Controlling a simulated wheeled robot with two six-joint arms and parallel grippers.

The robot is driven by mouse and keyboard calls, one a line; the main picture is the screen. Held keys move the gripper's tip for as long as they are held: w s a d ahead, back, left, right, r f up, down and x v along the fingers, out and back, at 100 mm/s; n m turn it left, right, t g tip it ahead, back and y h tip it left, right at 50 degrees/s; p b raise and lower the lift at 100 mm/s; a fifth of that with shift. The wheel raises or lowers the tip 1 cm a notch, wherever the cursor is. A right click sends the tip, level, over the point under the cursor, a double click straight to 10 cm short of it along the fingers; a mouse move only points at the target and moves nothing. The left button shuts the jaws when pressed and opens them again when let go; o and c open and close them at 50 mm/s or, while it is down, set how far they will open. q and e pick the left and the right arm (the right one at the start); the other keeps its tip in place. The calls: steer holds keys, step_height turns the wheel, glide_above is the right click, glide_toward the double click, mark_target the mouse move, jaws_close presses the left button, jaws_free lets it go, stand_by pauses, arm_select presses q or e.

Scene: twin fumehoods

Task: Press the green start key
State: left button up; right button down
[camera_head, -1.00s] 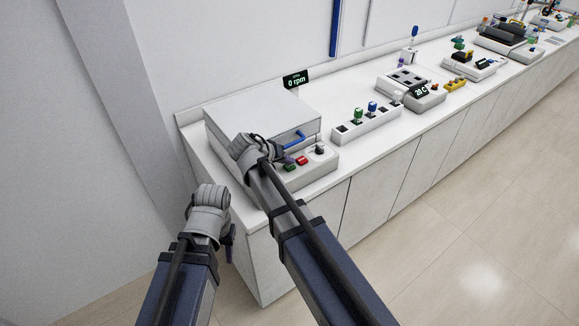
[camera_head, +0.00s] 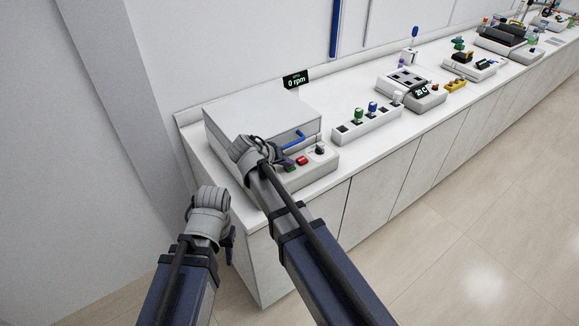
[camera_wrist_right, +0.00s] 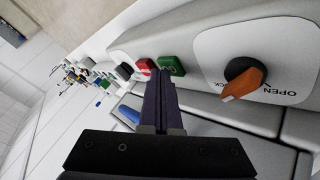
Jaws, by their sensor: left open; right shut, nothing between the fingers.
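The green start key (camera_head: 290,168) is on the front panel of the grey-white box-shaped machine (camera_head: 262,112) at the near left end of the bench. In the right wrist view the green key (camera_wrist_right: 171,66) has white lettering and lies just beyond my fingertips. My right gripper (camera_head: 287,161) is shut and empty, its dark fingers (camera_wrist_right: 159,82) pointing at the panel close to the green key. I cannot tell whether they touch it. My left gripper (camera_head: 230,250) hangs open and empty in front of the bench's left end; its fingers are mostly hidden.
A red key (camera_wrist_right: 145,66) sits right beside the green one, then a black knob (camera_wrist_right: 123,71). An orange-handled knob (camera_wrist_right: 243,78) marked OPEN is on the other side. A display (camera_head: 295,81) reads 0 rpm. A rack with coloured caps (camera_head: 367,125) stands to the right.

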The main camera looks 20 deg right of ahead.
mark_target(287, 170)
steer(key=shift+r, duration=0.15)
steer(key=shift+r+p, duration=0.75)
steer(key=shift+p, duration=0.1)
step_height(287, 170, up, 5)
steer(key=p, duration=0.5)
stand_by(0.7)
steer(key=shift+s+f, duration=0.1)
steer(key=shift+s, duration=0.05)
steer(key=s+a+f+n+g+y, duration=0.1)
steer(key=s+a+f+n+y, duration=0.1)
steer(key=s+a, duration=0.2)
steer(key=s+a+f+n+g+y+b, duration=0.1)
steer(key=s+a+f+n+g+y, duration=0.1)
steer(key=s, duration=0.9)
steer(key=s+a+f+n+g+y, duration=0.2)
steer(key=s+a+f, duration=0.1)
steer(key=s+a, duration=0.3)
steer(key=shift+s+a+f+y, duration=0.2)
steer(key=shift+s+f+y, duration=0.15)
steer(key=shift+s, duration=0.65)
